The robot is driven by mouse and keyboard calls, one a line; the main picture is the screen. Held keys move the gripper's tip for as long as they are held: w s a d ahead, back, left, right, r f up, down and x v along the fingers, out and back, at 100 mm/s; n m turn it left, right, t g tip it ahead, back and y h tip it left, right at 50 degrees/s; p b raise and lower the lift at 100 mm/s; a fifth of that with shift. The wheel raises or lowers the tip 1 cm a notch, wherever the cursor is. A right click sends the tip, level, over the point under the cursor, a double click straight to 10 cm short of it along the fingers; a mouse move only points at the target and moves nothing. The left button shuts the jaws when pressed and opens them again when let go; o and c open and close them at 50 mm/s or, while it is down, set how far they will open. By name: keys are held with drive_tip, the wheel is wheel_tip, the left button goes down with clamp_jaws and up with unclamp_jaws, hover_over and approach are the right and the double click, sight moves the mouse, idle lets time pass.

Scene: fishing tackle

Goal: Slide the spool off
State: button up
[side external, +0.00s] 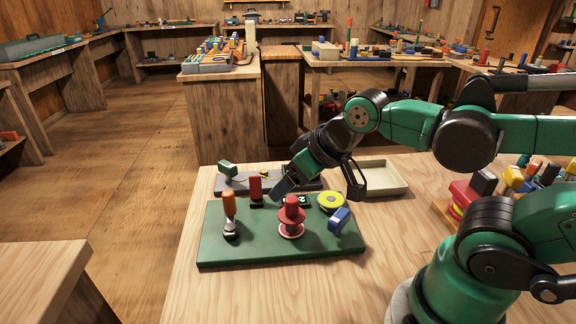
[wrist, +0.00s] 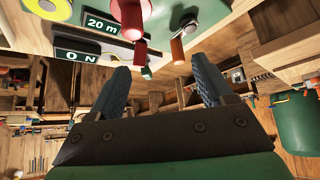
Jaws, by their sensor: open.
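The red spool (side external: 291,229) stands upright on the green board (side external: 260,256), with a narrower red upper part above its wide flange. In the side view, one finger (side external: 283,187) shows behind and slightly left of the spool, above the board and apart from the spool.
On the board are an orange-handled piece (side external: 229,204), a red-handled piece (side external: 255,188), a yellow disc (side external: 331,201) and a blue piece (side external: 339,219). A dark label reads "20 m" (wrist: 102,24). A beige tray (side external: 383,178) lies behind right. Table left of the board is narrow.

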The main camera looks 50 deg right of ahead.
sight(291, 197)
drive_tip(key=shift+o, duration=1.2)
drive_tip(key=w+d+f+m+g, duration=0.1)
drive_tip(key=g, duration=0.1)
drive_tip(key=w+f+m+g, duration=0.1)
drive_tip(key=f+m+g, duration=0.1)
drive_tip(key=d+f+m+g, duration=0.1)
drive_tip(key=m+g, duration=0.1)
drive_tip(key=shift+w+d+f, duration=0.15)
drive_tip(key=shift+w+d, duration=0.2)
drive_tip(key=shift+w, duration=0.05)
drive_tip(key=shift+d+f+m+g, duration=0.15)
drive_tip(key=shift+f+m+g, duration=0.35)
drive_tip(key=shift+g, duration=0.1)
drive_tip(key=shift+f, duration=2.8)
drive_tip(key=c, duration=1.2)
drive_tip(key=shift+r, duration=2.6)
